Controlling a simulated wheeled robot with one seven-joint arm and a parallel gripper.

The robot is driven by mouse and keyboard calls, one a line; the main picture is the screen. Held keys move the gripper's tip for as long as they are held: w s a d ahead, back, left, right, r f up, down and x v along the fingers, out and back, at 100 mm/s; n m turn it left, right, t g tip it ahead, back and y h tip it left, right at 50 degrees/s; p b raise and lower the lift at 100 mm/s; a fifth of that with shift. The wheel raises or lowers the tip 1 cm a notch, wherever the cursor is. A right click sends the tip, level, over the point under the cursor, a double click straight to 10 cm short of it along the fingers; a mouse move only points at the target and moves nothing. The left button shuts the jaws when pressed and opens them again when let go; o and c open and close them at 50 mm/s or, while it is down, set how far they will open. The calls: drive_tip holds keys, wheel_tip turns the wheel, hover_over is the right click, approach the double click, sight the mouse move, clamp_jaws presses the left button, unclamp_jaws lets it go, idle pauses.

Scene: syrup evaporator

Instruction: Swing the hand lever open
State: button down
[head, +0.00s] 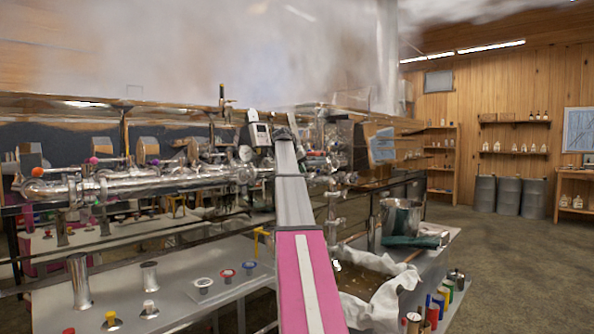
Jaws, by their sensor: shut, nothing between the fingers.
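The pipework (120,182) runs along the front of the evaporator at left, with several small coloured knobs and handles on it. A small yellow handle (262,240) shows just left of my arm, above the bench. I cannot tell which of these is the hand lever, or whether it is open. My pink and grey arm reaches forward up the middle of the head view, towards the pipework. Its end is small and dark, and my gripper cannot be made out there.
A steel bench (130,272) at lower left holds metal cylinders and coloured caps. Right of my arm are a cloth-lined tray (383,305), a steel pot (401,216) and several coloured cylinders. Grey barrels (508,196) stand by the far wall. Open floor lies at right.

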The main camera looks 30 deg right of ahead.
drive_tip(key=s+d+n+t+y, duration=0.2)
drive_tip(key=s+d+n+t, duration=0.1)
drive_tip(key=d+n, duration=0.5)
drive_tip(key=shift+d+t+y, duration=0.4)
drive_tip(key=shift+d+t, duration=0.05)
drive_tip(key=shift+t, duration=0.35)
drive_tip(key=shift+d, duration=0.1)
drive_tip(key=s+a+r, duration=0.6)
drive_tip(key=a+r, duration=0.1)
drive_tip(key=shift+s, duration=0.35)
